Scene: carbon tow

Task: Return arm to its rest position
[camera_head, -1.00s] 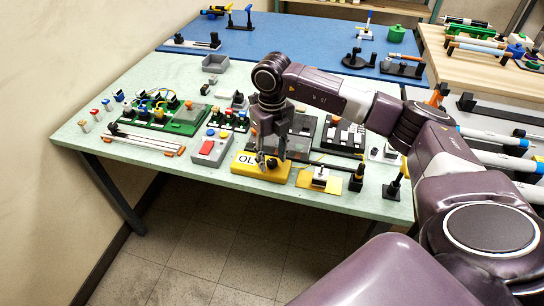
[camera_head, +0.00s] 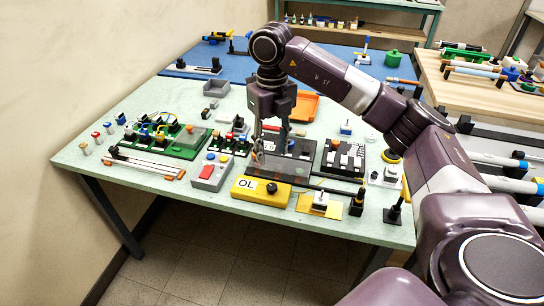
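My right arm reaches in from the right in the head view. My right gripper (camera_head: 272,143) points down above the green table (camera_head: 110,176), just behind the yellow box marked OL (camera_head: 248,190) with its black knob. Its fingers look apart, with nothing clearly held between them, though the dark panel behind blurs their tips. My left gripper is not in view.
A grey box with a red button (camera_head: 211,172) stands left of the yellow box. A green circuit board (camera_head: 185,142), an orange tray (camera_head: 306,106) and black component boards (camera_head: 342,158) crowd the table. A blue mat (camera_head: 235,65) lies behind.

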